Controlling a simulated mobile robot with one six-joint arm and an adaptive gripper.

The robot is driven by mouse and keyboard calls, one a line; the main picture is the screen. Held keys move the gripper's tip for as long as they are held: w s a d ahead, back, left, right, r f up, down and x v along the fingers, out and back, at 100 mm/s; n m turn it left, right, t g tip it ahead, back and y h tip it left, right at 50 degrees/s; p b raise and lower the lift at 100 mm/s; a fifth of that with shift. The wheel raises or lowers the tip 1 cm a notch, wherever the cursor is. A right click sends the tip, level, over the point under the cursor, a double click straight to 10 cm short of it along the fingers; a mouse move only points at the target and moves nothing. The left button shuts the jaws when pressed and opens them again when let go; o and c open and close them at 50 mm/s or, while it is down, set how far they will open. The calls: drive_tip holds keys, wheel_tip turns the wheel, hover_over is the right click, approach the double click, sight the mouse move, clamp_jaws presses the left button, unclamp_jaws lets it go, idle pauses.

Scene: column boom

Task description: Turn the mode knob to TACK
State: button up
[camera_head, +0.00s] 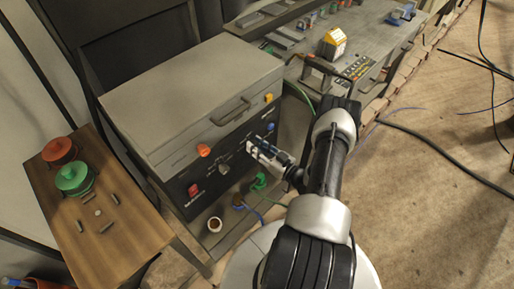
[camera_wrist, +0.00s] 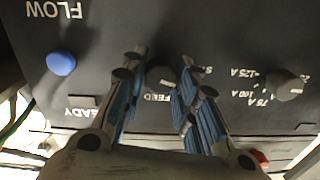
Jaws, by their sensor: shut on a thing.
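The mode knob (camera_wrist: 160,77) is a small dark round knob on the black front panel (camera_wrist: 110,35). In the wrist view, which shows the panel upside down, it sits between my two blue-padded fingers. My gripper (camera_wrist: 160,68) is shut on it; the gripper also shows at the panel in the head view (camera_head: 252,148). The word FEED reads next to the knob, and another label starting with S is partly covered by a finger. The TACK mark is not readable, and I cannot tell where the knob's pointer faces.
A current knob (camera_wrist: 290,85) with ampere marks and a blue knob (camera_wrist: 61,63) by FLOW flank the mode knob. The grey cabinet (camera_head: 190,95) carries orange (camera_head: 203,150) and red (camera_head: 194,189) controls.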

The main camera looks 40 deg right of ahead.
drive_tip(key=m+b, duration=0.1)
drive_tip(key=m, duration=0.4)
drive_tip(key=shift+f, duration=0.1)
drive_tip(key=shift+m, duration=0.4)
drive_tip(key=o, duration=1.1)
drive_tip(key=shift+c, duration=0.2)
drive_tip(key=s+d, duration=0.1)
drive_tip(key=s, duration=1.1)
drive_tip(key=shift+d+f, duration=0.1)
drive_tip(key=shift+d, duration=0.05)
